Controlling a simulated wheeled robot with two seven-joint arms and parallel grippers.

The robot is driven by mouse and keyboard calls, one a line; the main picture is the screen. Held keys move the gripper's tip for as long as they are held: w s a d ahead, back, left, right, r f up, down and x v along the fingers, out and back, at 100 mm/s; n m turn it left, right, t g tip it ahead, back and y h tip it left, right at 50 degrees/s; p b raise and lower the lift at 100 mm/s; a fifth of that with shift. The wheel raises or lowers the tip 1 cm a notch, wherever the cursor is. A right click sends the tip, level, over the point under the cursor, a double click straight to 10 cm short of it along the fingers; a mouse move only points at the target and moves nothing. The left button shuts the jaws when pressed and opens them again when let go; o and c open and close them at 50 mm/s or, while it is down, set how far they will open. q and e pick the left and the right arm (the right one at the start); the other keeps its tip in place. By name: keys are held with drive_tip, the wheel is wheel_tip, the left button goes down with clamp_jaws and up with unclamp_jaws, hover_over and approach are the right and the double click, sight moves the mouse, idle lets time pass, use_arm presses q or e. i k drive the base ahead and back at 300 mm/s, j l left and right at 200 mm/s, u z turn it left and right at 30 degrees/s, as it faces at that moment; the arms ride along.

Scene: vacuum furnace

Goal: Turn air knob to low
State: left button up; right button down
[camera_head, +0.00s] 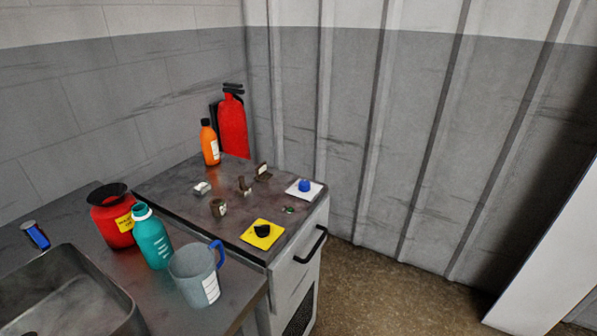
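A vacuum furnace (298,275) stands in the middle, with its dark top panel (215,236) facing up and a black handle on its front. A black knob (263,231) sits on a yellow square plate (252,241) near the panel's front edge. A blue knob (305,185) sits on a white square plate (316,188) at the panel's right corner. No readable label shows which one is the air knob, and I cannot read their settings. Neither of my grippers is in view.
Small fittings (243,187) and an orange bottle (210,143) stand on the panel. A red container (108,222), a teal bottle (152,240), a clear jug (190,272) and a sink (118,297) are at left. A fire extinguisher (232,125) hangs behind.

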sight(304, 185)
drive_tip(key=i+l, duration=0.35)
drive_tip(key=i+l+u, duration=0.1)
drive_tip(key=i+l, duration=0.2)
drive_tip(key=l, duration=0.25)
drive_tip(key=i+l, duration=0.35)
drive_tip(key=l+u, duration=0.05)
drive_tip(key=l, duration=0.05)
